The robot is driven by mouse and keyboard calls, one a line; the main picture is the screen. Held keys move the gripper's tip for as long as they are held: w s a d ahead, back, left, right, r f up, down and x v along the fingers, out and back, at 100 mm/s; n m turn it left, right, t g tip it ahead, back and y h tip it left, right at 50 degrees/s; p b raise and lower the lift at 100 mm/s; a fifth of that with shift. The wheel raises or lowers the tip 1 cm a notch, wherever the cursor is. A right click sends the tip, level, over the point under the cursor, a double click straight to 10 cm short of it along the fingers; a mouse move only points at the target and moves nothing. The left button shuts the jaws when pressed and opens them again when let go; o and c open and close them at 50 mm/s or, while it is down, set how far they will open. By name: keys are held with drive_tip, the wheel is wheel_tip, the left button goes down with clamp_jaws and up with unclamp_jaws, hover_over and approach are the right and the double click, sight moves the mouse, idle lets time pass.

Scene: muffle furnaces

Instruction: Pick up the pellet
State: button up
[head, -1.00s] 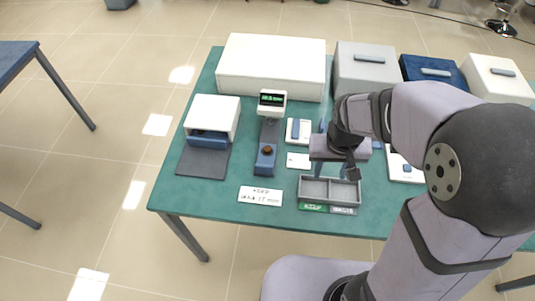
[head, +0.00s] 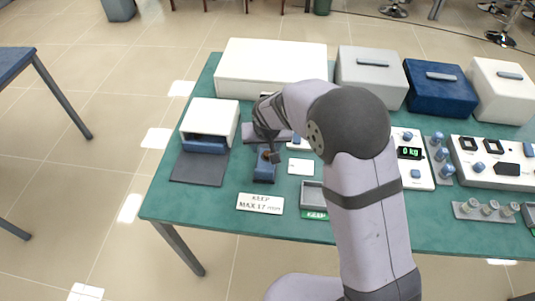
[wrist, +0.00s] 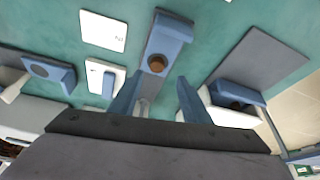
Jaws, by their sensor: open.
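A small round brown piece, which looks like the pellet (wrist: 157,64), sits in the blue block of a narrow stand (wrist: 168,39). In the head view the stand's blue block (head: 263,174) is partly covered by my gripper (head: 274,157), which is above it. In the wrist view my gripper (wrist: 157,98) has its two blue fingers spread apart, with nothing between them. The brown piece lies ahead of the fingertips, roughly centred between them, apart from both. How high the fingers are above it is hard to tell.
A small white furnace (head: 210,116) with a dark mat (head: 199,169) stands left. Large boxes line the back; a scale (head: 412,158) is right.

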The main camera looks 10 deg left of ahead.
sight(267, 153)
drive_tip(key=shift+f, duration=0.25)
drive_tip(key=p+x, duration=0.2)
drive_tip(key=x, duration=0.1)
drive_tip(key=shift+w+d+f, duration=0.1)
drive_tip(key=shift+d+f, duration=0.05)
drive_tip(key=shift+d, duration=0.2)
drive_tip(key=shift+x, duration=0.85)
drive_tip(key=shift+c, duration=0.3)
clamp_jaws()
